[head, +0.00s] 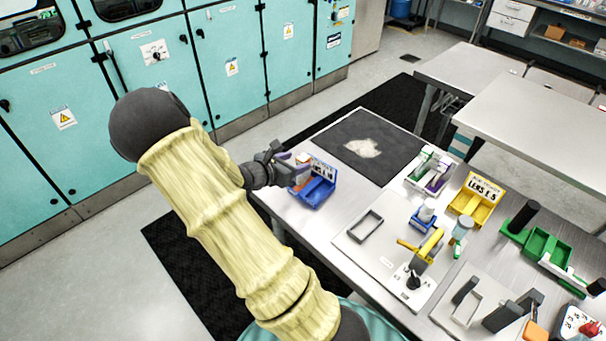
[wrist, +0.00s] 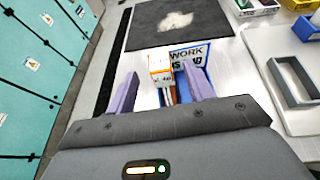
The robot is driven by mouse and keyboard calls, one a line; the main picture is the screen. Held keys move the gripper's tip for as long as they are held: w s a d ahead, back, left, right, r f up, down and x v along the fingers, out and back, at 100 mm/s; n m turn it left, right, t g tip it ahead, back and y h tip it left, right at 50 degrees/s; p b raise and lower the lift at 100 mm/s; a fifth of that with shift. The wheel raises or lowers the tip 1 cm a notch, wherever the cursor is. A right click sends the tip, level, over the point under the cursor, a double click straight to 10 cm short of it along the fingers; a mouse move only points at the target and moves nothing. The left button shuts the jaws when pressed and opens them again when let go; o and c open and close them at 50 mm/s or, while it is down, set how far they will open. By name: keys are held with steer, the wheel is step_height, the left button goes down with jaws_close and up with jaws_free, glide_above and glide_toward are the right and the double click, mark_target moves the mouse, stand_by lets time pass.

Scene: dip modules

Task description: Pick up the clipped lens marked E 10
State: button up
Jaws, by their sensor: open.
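My gripper (wrist: 162,88) is open, with its two purple fingers spread apart in the wrist view. A small white and orange piece (wrist: 160,65) stands between the fingers, a little beyond them, with thin legs pointing down; its marking is too small to read. I cannot tell whether it is the clipped lens marked E 10. It is at a blue bin (wrist: 184,90) with a partly hidden label reading "WORK". In the head view my gripper (head: 279,168) is at the left side of this blue bin (head: 318,191), and the piece shows only small there.
A dark mat (head: 390,135) with a pale patch lies behind the bin. A grey rectangular frame (head: 365,226), a yellow lettered bin (head: 473,203), a green tray (head: 543,244) and a yellow-handled device (head: 426,250) stand to the right. Bare tabletop (head: 310,228) lies in front of the blue bin.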

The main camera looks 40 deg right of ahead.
mark_target(299, 160)
steer(key=shift+x, duration=1.55)
jaws_close()
